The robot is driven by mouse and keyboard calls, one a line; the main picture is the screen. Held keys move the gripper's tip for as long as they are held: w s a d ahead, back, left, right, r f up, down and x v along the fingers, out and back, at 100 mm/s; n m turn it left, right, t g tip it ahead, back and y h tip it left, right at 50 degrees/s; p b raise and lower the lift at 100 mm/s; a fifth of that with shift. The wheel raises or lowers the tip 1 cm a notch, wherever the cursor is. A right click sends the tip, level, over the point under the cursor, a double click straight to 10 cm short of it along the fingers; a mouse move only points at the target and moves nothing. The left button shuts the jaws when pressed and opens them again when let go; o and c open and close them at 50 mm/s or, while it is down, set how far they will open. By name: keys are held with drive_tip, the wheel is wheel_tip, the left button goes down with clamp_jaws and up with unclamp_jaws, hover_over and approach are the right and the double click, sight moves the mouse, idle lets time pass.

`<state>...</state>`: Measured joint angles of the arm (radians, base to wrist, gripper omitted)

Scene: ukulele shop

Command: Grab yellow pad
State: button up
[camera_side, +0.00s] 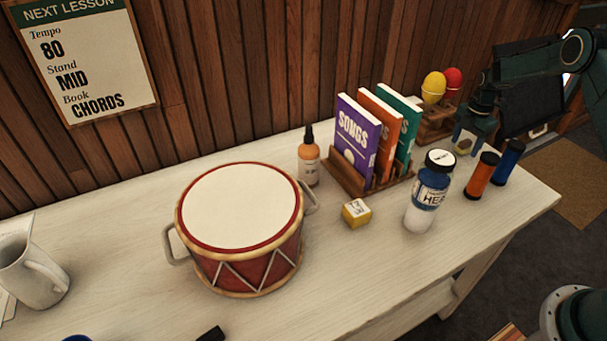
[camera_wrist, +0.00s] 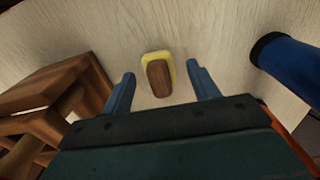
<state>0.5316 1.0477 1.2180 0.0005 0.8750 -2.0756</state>
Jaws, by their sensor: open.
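The yellow pad (camera_wrist: 158,75) lies on the light table in the wrist view, with a brown wooden block on top and yellow showing around its edges. My gripper (camera_wrist: 160,78) is open, with one blue-grey finger on each side of the pad. Gaps show between the pad and both fingers. In the side view my gripper (camera_side: 469,137) is at the table's far right end, near the wooden egg rack. The pad is hard to make out there. How high the fingers are above the table is unclear.
A wooden rack (camera_wrist: 62,98) stands close left of my gripper in the wrist view; a blue tube (camera_wrist: 285,58) is to the right. The side view also shows an orange tube (camera_side: 482,176), a white-and-blue bottle (camera_side: 428,192), a songbook holder (camera_side: 346,174), a drum (camera_side: 243,207) and a small yellow box (camera_side: 356,213).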

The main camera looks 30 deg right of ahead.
sight(467, 141)
drive_tip(key=c, duration=1.1)
drive_tip(key=shift+o, duration=0.2)
drive_tip(key=shift+r, duration=0.15)
wheel_tip(467, 141, up, 20)
idle(0.5)
